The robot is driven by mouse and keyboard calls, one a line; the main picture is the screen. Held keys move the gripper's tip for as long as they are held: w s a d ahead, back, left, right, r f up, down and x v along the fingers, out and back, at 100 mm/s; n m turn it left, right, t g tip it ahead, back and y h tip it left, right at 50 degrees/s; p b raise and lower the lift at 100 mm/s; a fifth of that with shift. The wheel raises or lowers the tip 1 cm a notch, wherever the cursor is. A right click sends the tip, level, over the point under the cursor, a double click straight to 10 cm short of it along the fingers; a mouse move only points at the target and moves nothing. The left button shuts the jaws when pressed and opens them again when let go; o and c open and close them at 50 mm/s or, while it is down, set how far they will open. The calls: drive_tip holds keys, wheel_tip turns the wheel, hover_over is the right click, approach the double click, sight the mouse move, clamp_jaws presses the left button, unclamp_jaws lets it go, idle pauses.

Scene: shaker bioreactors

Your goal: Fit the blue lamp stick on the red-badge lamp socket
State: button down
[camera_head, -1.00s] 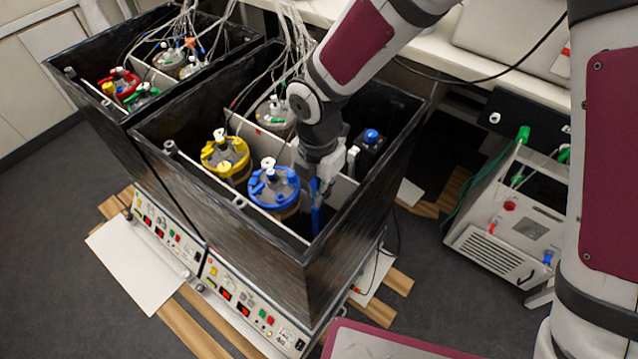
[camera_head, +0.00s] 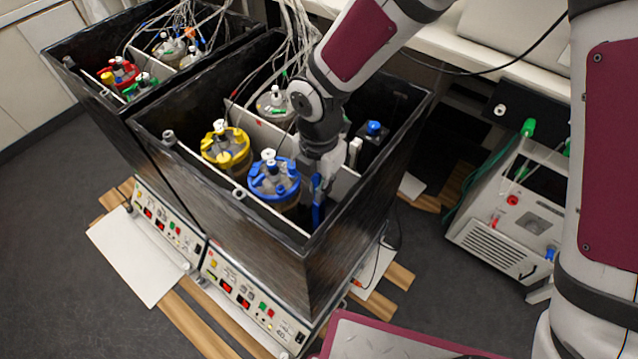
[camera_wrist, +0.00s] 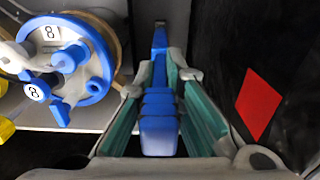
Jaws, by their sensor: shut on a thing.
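My gripper (camera_wrist: 163,117) is shut on the blue lamp stick (camera_wrist: 158,105), which lies between its green-lined fingers and points away from the wrist camera. In the head view the blue stick (camera_head: 317,200) hangs below my gripper (camera_head: 316,185), inside the front right corner of the nearer black box, right of the blue-ringed vessel. A red diamond badge (camera_wrist: 259,103) is on the dark wall right of my gripper in the wrist view. I cannot make out the lamp socket itself, nor whether the stick touches it.
The blue-ringed vessel (camera_head: 274,180) stands close left of my gripper; it also shows in the wrist view (camera_wrist: 85,60). A yellow-ringed vessel (camera_head: 226,148) is farther left. The black box walls (camera_head: 222,195) surround them.

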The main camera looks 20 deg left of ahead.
drive_tip(key=shift+f+b, duration=1.35)
drive_tip(key=shift+f, duration=0.75)
idle(2.8)
drive_tip(key=c, duration=1.6)
unclamp_jaws()
wheel_tip(320, 180, up, 12)
drive_tip(key=shift+d, duration=0.1)
